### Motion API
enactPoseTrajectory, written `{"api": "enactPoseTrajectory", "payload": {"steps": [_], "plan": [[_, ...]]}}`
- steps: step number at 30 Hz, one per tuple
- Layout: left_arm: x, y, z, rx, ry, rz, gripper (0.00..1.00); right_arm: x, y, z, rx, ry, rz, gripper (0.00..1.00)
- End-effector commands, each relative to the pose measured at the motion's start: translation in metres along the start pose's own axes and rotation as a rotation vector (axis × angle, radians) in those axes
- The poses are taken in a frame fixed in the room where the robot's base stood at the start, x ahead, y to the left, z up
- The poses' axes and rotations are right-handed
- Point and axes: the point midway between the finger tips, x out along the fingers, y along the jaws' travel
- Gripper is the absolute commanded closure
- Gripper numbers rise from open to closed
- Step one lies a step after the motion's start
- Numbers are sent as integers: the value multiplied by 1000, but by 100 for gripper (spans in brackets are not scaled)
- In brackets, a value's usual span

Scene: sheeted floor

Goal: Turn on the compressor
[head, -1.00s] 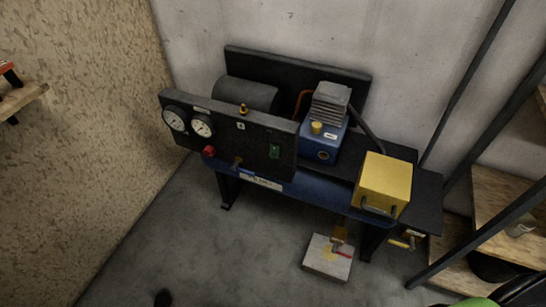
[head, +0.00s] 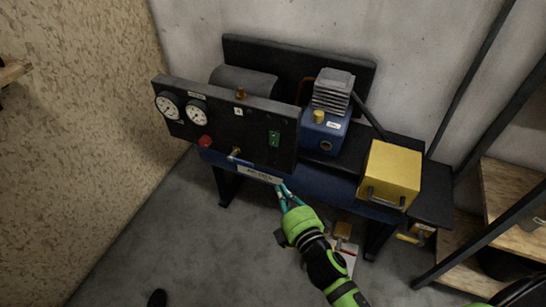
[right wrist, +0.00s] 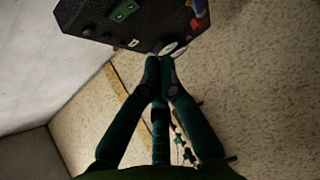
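The compressor has a black panel (head: 222,128) on a blue bench (head: 330,183) against the wall. A green switch (head: 274,138) is on the panel's right part; it also shows in the right wrist view (right wrist: 123,11). I cannot tell the switch's position. Two gauges (head: 167,106), a red knob (head: 205,141) and a brass valve with a blue handle (head: 236,153) are further left. The blue pump (head: 323,137) stands behind. My right gripper (head: 281,188) is below the panel, under the switch. Its fingertips meet in the right wrist view (right wrist: 159,62), with nothing seen between them. My left gripper is out of view.
A yellow box (head: 390,173) sits on the bench's right end. A pale block (head: 349,253) lies on the floor, partly behind my arm. Wooden shelves (head: 512,200) with dark posts stand at right. The floor at front left is mostly clear.

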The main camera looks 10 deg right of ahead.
Motion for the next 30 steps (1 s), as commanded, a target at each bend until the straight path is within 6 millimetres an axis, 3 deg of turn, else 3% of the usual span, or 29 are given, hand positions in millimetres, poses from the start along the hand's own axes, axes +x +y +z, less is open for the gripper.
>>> {"api": "enactPoseTrajectory", "payload": {"steps": [4, 17, 20, 30], "plan": [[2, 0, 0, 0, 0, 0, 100, 0, 15, -2, -34, 5, 35, 100], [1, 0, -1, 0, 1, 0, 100, 7, 16, -2, -33, 5, 37, 100], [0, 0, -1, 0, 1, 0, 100, 20, 17, -3, -34, 5, 39, 100], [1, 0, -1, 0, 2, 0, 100, 92, 19, -3, -32, 4, 37, 100]]}}
